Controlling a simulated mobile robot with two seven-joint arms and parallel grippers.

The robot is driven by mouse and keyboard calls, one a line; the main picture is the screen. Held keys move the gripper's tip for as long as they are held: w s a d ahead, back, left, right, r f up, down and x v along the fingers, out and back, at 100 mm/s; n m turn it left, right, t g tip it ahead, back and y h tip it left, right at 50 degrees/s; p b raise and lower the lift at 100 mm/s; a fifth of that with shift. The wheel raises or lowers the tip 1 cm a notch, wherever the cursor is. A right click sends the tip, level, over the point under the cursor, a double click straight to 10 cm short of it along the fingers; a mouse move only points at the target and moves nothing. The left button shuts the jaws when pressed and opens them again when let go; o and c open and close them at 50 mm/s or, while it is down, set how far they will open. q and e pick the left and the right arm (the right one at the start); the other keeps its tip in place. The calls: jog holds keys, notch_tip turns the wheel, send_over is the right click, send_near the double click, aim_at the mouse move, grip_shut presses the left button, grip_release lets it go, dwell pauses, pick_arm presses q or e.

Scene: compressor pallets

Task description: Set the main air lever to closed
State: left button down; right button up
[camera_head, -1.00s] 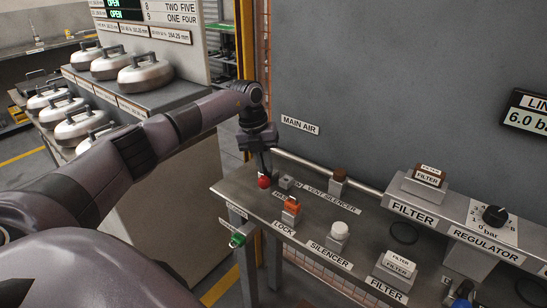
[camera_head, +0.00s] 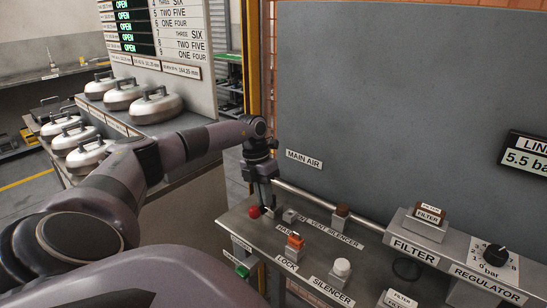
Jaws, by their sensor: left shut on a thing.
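The MAIN AIR label (camera_head: 304,160) is on the grey back panel. Below it, at the left end of the metal bench, is the main air lever, whose red knob (camera_head: 254,212) shows. My left gripper (camera_head: 262,204) points down at the knob and is shut on the lever. The fingers hide most of the lever's shaft, so its exact angle is hard to read. My right gripper is out of view.
An orange-topped lock block (camera_head: 294,242), a vent silencer (camera_head: 341,214), a white-topped silencer (camera_head: 341,270) and filters (camera_head: 427,220) stand along the bench. A black regulator knob (camera_head: 495,255) is at the right. A pipe (camera_head: 330,207) runs behind the lever. Curling-stone-like weights (camera_head: 156,107) sit at the left.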

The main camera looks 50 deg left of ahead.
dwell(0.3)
pick_arm(q)
jog(key=c, duration=1.2)
grip_release()
jog(key=shift+r, duration=0.1)
jog(key=r, duration=0.3)
jog(key=a+r, duration=0.1)
jog(key=r, duration=0.3)
jog(key=shift+s+a, duration=0.2)
jog(key=shift+f, duration=0.1)
